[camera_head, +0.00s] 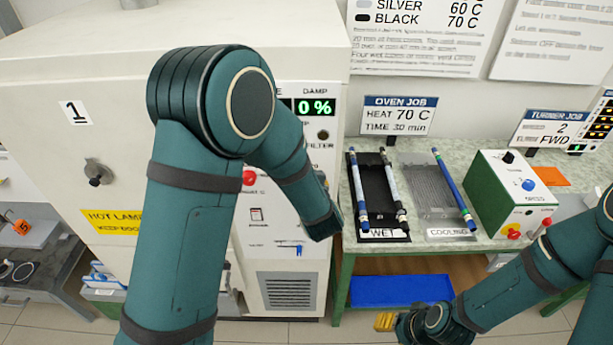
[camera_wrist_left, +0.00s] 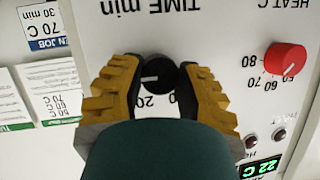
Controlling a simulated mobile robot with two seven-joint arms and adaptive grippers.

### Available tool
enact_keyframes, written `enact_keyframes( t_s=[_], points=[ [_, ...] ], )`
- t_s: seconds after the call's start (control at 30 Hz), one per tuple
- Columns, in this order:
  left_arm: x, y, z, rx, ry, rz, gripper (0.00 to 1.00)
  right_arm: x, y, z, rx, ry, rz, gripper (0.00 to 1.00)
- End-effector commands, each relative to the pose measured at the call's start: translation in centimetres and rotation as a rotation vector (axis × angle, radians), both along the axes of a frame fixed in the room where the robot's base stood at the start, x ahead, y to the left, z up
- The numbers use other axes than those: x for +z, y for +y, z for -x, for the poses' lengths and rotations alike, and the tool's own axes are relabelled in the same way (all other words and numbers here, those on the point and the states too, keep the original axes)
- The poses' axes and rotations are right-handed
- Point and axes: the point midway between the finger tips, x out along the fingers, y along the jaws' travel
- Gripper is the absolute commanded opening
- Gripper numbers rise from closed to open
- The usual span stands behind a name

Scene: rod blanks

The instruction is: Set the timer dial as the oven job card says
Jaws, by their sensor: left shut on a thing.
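The oven job card (camera_head: 398,115) on the wall reads HEAT 70 C, TIME 30 min; it also shows upside down in the left wrist view (camera_wrist_left: 45,27). The black timer dial (camera_wrist_left: 158,73) sits under the TIME min label on the white oven panel. My left gripper (camera_wrist_left: 157,82) is shut on it, one yellow finger on each side. The dial's white mark points left in that view; a 20 shows just below, and other numbers are hidden by the fingers. In the head view my left arm hides this gripper and dial. My right gripper (camera_head: 385,322) shows only yellow tips low down.
The red HEAT dial (camera_wrist_left: 285,60) is beside the timer dial, with a green 22 C display (camera_wrist_left: 262,167) below. A green-topped bench holds the WET tray (camera_head: 385,236), the COOLING rack (camera_head: 450,232) and a green-sided control box (camera_head: 505,190). A blue bin (camera_head: 400,290) lies underneath.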

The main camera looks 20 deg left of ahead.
Motion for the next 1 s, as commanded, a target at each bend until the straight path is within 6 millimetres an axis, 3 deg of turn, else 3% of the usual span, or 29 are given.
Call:
enact_keyframes(
  t_s=[0.57,0.6,0.67,1.0],
  points=[
    [0.21,0.0,-0.2,-0.001,0.002,-0.032,0.0,0.33,0.01,-0.01,0.001,0.001,0.0,0.47],
    [0.2,0.01,-0.19,-0.001,0.002,-0.032,0.48,0.33,0.01,-0.01,0.001,0.001,0.0,0.47],
    [0.17,0.0,-0.17,-0.001,0.003,-0.032,0.68,0.33,0.01,0.0,0.001,0.001,0.0,0.47],
    [0.08,-0.07,0.04,-0.001,0.007,-0.031,0.68,0.34,0.01,-0.01,0.001,0.001,0.0,0.47]
  ],
)
